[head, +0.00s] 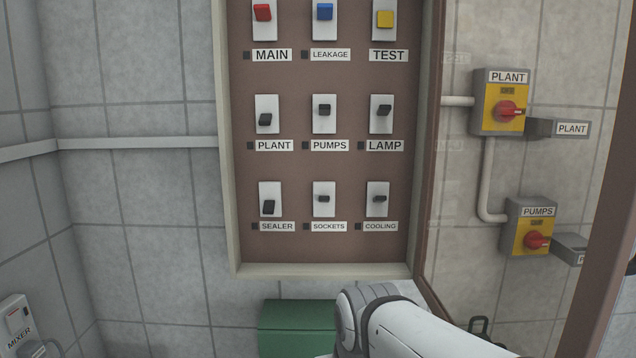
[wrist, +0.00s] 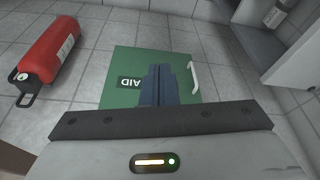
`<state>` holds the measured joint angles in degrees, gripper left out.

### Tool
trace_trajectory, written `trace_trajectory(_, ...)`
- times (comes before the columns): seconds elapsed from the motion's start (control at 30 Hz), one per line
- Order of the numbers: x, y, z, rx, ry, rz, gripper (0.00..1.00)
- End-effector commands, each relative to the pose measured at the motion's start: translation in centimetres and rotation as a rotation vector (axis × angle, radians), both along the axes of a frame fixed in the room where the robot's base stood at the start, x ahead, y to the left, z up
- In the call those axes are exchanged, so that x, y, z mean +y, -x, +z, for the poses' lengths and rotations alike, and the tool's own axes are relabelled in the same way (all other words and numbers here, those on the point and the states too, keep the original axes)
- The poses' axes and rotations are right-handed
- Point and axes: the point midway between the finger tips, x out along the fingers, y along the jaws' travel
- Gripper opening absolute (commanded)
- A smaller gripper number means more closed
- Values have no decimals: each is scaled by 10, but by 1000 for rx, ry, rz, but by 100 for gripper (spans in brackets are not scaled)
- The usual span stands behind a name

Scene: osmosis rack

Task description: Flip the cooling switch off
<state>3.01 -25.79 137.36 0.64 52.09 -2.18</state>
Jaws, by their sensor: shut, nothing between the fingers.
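The cooling switch (head: 380,198) is a small dark lever on a pale plate, at the bottom right of the brown panel (head: 295,170) in the head view. Its label, COOLING (head: 381,227), is just below. The lever shows near the plate's middle, like the sockets lever beside it and unlike the lower-hanging sealer lever; I cannot tell its exact tilt. My gripper (wrist: 161,70) is shut and empty in the wrist view, above a green first aid box. In the head view only my arm shows, below the panel; the fingers are hidden. The switch is not in the wrist view.
The sockets switch (head: 324,198) is left of cooling and the lamp switch (head: 384,110) above. The panel has a raised pale frame (head: 325,270). An open door edge (head: 607,200) is at right. The green box (wrist: 122,62) and a red extinguisher (wrist: 50,52) are below.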

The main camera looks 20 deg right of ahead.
Motion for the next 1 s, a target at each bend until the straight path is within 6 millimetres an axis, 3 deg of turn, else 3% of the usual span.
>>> trace_trajectory(0.2, -44, -95, 132, -222, 10, -104, 0)
trace_trajectory(0.3, -71, -129, 199, -332, 24, -150, 0)
trace_trajectory(0.5, -116, -164, 306, -507, 63, -218, 0)
trace_trajectory(0.6, -130, -170, 339, -561, 78, -237, 0)
trace_trajectory(0.7, -137, -172, 356, -588, 87, -248, 0)
trace_trajectory(1.0, -139, -173, 362, -599, 89, -251, 0)
